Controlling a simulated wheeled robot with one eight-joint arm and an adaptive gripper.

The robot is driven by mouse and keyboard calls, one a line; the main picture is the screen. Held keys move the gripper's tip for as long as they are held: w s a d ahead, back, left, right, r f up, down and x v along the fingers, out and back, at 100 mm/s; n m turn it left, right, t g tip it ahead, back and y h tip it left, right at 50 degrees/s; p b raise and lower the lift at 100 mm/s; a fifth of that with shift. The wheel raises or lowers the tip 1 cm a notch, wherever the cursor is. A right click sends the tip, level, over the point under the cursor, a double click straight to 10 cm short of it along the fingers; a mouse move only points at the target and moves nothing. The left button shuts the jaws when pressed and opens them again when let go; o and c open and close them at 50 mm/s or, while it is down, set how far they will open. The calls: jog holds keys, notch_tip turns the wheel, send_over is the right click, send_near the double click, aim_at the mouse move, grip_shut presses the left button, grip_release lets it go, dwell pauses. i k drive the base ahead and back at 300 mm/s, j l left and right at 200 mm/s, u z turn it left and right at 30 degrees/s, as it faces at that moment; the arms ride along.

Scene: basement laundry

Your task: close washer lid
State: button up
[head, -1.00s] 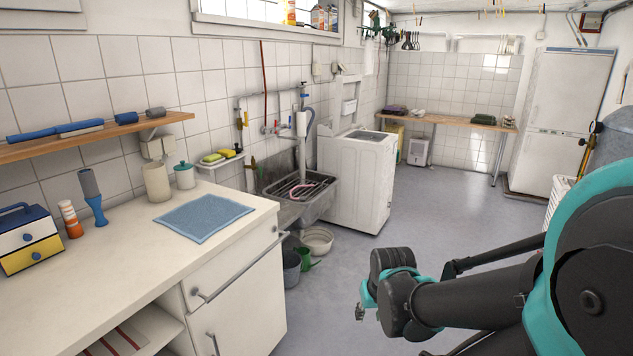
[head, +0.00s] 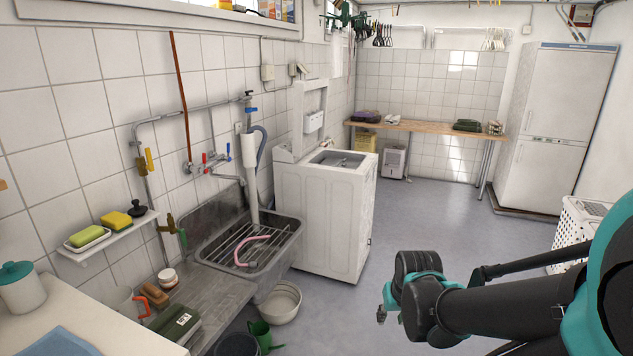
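The white top-loading washer (head: 322,222) stands against the left wall, beyond the sink. Its top opening (head: 340,160) is uncovered and I can see into it. A white upright panel (head: 298,112) rises at the wall side of the opening and looks like the raised lid; where it joins the washer is not clear. My arm reaches in from the right, and its end, my gripper (head: 382,313), shows small in front of and to the right of the washer, apart from it. Its fingers are too small and turned away to tell open from shut.
A metal sink (head: 285,250) with a rack and pink hose adjoins the washer's near side. A white basin (head: 280,300), green watering can (head: 262,336) and dark bucket (head: 237,345) stand on the floor below. Floor (head: 430,215) is clear right of the washer; a laundry basket (head: 575,225) stands right.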

aim_at(310, 101)
jog(key=i+u, duration=0.1)
jog(key=i, duration=0.4)
jog(key=i+l, duration=0.1)
jog(key=i, duration=0.45)
jog(key=i+l+u, duration=0.15)
jog(key=i, duration=0.35)
jog(key=l+u, duration=0.5)
jog(key=l, duration=1.05)
